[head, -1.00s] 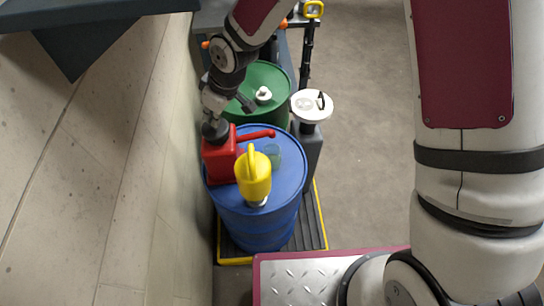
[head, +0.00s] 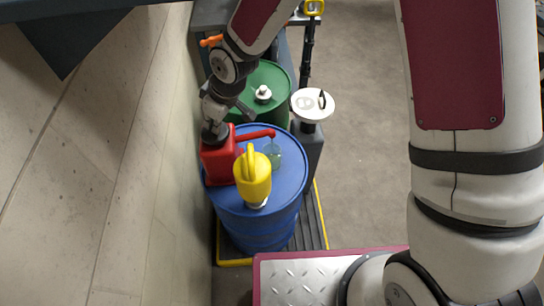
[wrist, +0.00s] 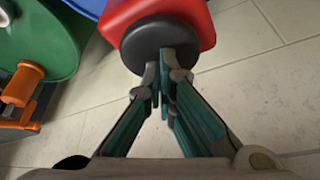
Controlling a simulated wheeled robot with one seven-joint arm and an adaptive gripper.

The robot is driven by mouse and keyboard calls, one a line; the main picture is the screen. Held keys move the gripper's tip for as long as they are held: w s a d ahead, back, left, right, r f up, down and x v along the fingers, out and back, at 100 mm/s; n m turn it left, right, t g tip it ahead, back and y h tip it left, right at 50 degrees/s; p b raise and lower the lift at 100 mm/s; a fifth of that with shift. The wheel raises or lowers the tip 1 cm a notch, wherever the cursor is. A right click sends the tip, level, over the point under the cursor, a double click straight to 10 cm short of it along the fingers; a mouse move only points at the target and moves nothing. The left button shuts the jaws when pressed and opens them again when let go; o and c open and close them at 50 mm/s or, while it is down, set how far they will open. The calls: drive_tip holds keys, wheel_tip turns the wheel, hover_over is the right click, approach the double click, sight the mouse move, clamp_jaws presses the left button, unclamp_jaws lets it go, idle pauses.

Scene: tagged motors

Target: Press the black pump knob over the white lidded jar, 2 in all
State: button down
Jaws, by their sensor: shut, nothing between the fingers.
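A red pump body (head: 217,160) with a black knob (head: 214,135) on top stands on the blue drum (head: 285,190). A red spout (head: 256,134) reaches right from it over a small greenish clear vessel (head: 273,152), whose contents are too small to tell. My gripper (head: 218,119) is shut, pointing down at the knob. In the wrist view, the fingertips of my gripper (wrist: 165,58) overlap the black knob (wrist: 152,36) and appear to touch it. I see a round white lid (head: 300,112) with a black handle on a dark container, but no jar that is clearly white-lidded under the spout.
A yellow can (head: 252,183) stands at the front of the drum, close to the pump. A green drum (head: 270,78) with a white cap is behind. A pale wall (head: 100,170) runs close on the left. Open floor (head: 365,150) lies to the right.

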drive_tip(key=shift+f, duration=0.45)
drive_tip(key=shift+r, duration=0.1)
drive_tip(key=shift+r+p, duration=0.75)
drive_tip(key=shift+r, duration=1.1)
wheel_tip(320, 180, up, 6)
drive_tip(key=p, duration=0.2)
drive_tip(key=shift+p, duration=0.35)
